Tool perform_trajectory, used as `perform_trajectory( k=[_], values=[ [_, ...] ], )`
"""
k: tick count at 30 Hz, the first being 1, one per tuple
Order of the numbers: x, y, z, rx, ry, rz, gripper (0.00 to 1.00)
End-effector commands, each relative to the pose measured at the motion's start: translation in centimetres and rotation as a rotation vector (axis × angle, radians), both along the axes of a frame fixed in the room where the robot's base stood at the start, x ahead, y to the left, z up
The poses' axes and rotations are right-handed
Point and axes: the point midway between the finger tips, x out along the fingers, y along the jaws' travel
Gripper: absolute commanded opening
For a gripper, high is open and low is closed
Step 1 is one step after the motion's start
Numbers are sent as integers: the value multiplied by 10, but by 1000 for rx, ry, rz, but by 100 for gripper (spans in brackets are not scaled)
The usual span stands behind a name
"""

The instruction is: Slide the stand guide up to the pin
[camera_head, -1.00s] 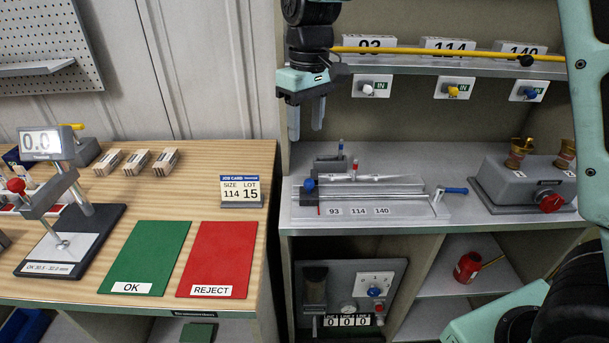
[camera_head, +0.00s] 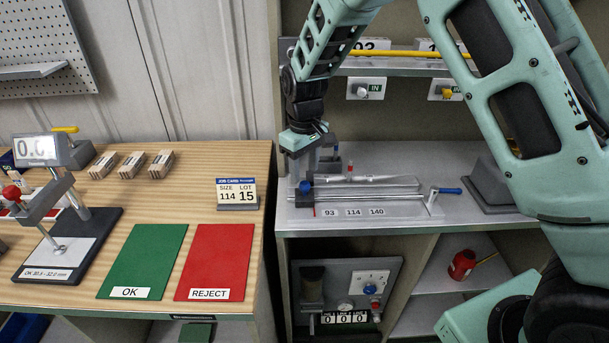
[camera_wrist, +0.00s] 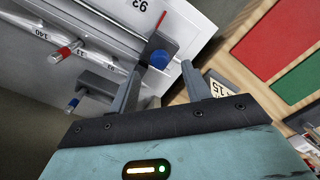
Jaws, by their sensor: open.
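A dark slider block with a blue knob (camera_head: 305,187) sits at the left end of the metal rail fixture (camera_head: 370,190), with a red pointer by it, left of the 93 mark. This looks like the stand guide. My gripper (camera_head: 307,170) is open, pointing down just above and behind the knob. In the wrist view the blue knob (camera_wrist: 158,59) lies beyond and between my two fingertips (camera_wrist: 160,78), and no contact shows. I cannot tell which part is the pin.
A blue-handled lever (camera_head: 448,190) stands at the rail's right end. A grey block (camera_wrist: 100,84) with a blue-topped piece (camera_wrist: 72,103) is close to one finger. A shelf with labelled plates (camera_head: 372,68) overhangs behind. The job card (camera_head: 237,192) stands on the wooden bench to the left.

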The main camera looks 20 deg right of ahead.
Motion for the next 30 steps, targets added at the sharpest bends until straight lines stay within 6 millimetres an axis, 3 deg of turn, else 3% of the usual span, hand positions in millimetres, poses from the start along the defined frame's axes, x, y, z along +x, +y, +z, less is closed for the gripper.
perform_trajectory(
  k=[3,9,19,24,30],
  values=[
    [0,0,-18,-1,2,0,48],
    [0,0,-35,0,1,0,48],
    [0,0,-38,0,-1,0,48],
    [0,0,-38,0,-1,0,1],
    [-2,-8,-38,0,0,-3,0]
  ],
)
